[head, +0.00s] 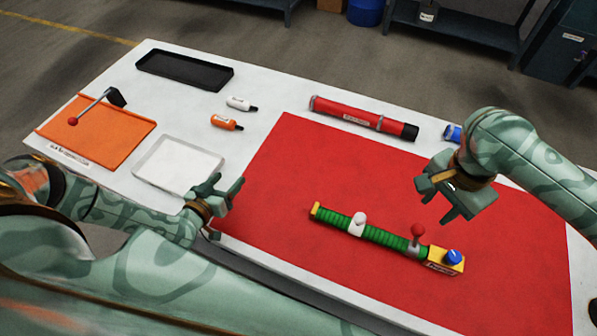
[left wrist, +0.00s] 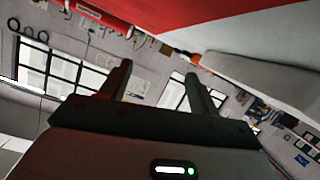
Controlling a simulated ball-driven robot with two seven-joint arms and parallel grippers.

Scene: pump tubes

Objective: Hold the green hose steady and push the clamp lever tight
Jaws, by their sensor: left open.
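The green ribbed hose (head: 385,238) lies on the red mat, with a yellow cap at its left end and a white grip piece (head: 358,224) around its middle. A clamp lever with a red ball knob (head: 418,231) stands up near its right end, beside a yellow block with a blue knob (head: 453,257). My left gripper (head: 232,191) is open and empty at the mat's left edge, well left of the hose; its parted fingers show in the left wrist view (left wrist: 158,82). My right gripper (head: 438,207) is open and empty above the mat, apart from and above the lever.
A red tube with a black end (head: 362,117) lies along the mat's far edge. A white tray (head: 180,165), a black tray (head: 185,70), small bottles (head: 226,123) and an orange mat (head: 97,130) with another red-knobbed lever occupy the table's left part. The mat around the hose is clear.

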